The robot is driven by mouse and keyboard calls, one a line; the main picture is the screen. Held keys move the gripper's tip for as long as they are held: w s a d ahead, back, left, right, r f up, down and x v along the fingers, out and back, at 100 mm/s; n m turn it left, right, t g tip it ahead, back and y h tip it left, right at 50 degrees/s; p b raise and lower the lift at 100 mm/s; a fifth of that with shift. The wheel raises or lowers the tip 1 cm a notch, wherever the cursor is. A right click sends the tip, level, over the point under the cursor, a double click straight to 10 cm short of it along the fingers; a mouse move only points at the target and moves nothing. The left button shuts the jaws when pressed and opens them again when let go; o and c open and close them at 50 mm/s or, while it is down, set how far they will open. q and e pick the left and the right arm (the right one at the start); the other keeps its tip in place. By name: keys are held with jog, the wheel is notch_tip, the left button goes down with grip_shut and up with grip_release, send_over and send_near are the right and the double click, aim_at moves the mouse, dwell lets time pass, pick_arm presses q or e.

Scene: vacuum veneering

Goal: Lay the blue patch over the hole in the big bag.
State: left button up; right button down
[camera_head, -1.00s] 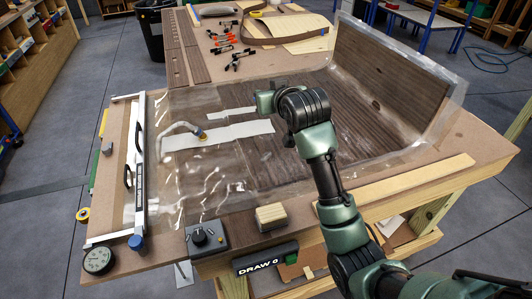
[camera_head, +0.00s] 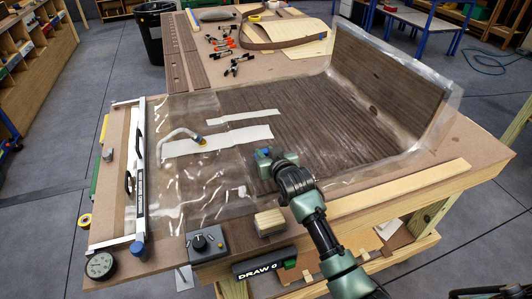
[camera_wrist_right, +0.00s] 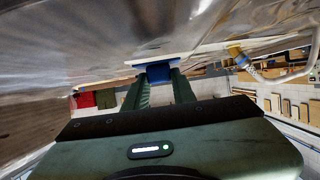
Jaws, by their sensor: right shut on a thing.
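The big bag (camera_head: 170,193) is a clear, wrinkled film lying over dark ribbed veneer on the bench. My right gripper (camera_head: 264,158) is low over the middle of the bag, shut on the small blue patch (camera_head: 263,152). In the right wrist view, the blue patch (camera_wrist_right: 158,75) sits between the two green fingertips (camera_wrist_right: 158,88), close to the film. I cannot tell whether the patch touches the bag. I cannot make out the hole. My left gripper is not in view.
White strips (camera_head: 218,140) lie left of the gripper, with a hose and its yellow fitting (camera_head: 200,141) beside them. A wooden block (camera_head: 269,222) and a grey control box (camera_head: 207,243) stand at the front edge. Clamps (camera_head: 238,62) lie at the back.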

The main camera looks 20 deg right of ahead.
jog(key=shift+f, duration=0.15)
jog(key=shift+f, duration=0.5)
jog(key=c, duration=1.1)
grip_release()
jog(key=shift+s+f, duration=0.15)
jog(key=shift+c, duration=0.2)
jog(key=shift+r, duration=0.7)
jog(key=b+v, duration=0.1)
jog(key=v, duration=1.1)
